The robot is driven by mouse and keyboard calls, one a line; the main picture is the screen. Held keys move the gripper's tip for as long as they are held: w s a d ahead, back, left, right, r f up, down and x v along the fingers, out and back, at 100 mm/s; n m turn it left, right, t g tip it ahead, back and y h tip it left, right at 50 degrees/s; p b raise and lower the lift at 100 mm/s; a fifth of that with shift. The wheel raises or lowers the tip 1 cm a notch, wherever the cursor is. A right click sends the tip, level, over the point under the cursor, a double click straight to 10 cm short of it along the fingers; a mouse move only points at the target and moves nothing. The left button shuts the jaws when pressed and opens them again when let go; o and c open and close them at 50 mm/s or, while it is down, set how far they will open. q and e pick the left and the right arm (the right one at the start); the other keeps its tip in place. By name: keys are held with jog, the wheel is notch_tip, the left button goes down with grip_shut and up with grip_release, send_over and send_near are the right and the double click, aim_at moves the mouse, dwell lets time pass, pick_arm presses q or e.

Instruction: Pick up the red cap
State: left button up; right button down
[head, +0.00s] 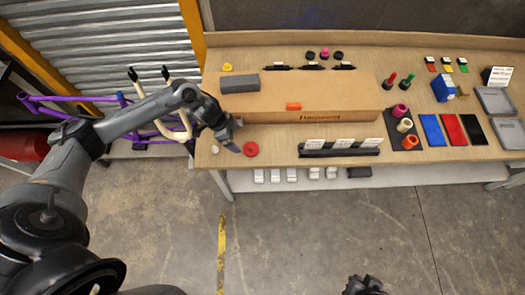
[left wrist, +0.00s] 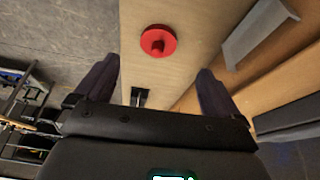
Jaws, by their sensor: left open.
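The red cap (head: 250,149) is a round red disc lying on the wooden bench near its front left edge. In the left wrist view the cap (left wrist: 158,41) shows a raised knob at its middle, and it lies beyond my fingertips. My left gripper (head: 235,142) is just left of the cap in the head view. Its two fingers (left wrist: 158,73) are apart with nothing between them. My right gripper (head: 366,286) shows only in part at the bottom edge, and its jaws cannot be made out.
A long cardboard box (head: 330,95) stands behind the cap on the bench (head: 285,143). A black rack with white cards (head: 341,147) is to the right. A small white round piece (head: 214,149) lies left of my left gripper. The bench's front edge is close to the cap.

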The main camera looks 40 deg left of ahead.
aim_at(251, 146)
pick_arm(q)
jog(key=f, duration=0.1)
jog(key=w+d+f, duration=0.2)
jog(key=shift+f, duration=0.2)
jog(key=shift+d+x, duration=0.15)
jog(key=shift+x, duration=1.5)
jog(key=shift+d+x, duration=0.15)
jog(key=shift+x, duration=1.5)
jog(key=shift+s+r, duration=0.1)
jog(key=shift+r, duration=0.05)
jog(key=c, duration=1)
jog(key=shift+r, duration=0.1)
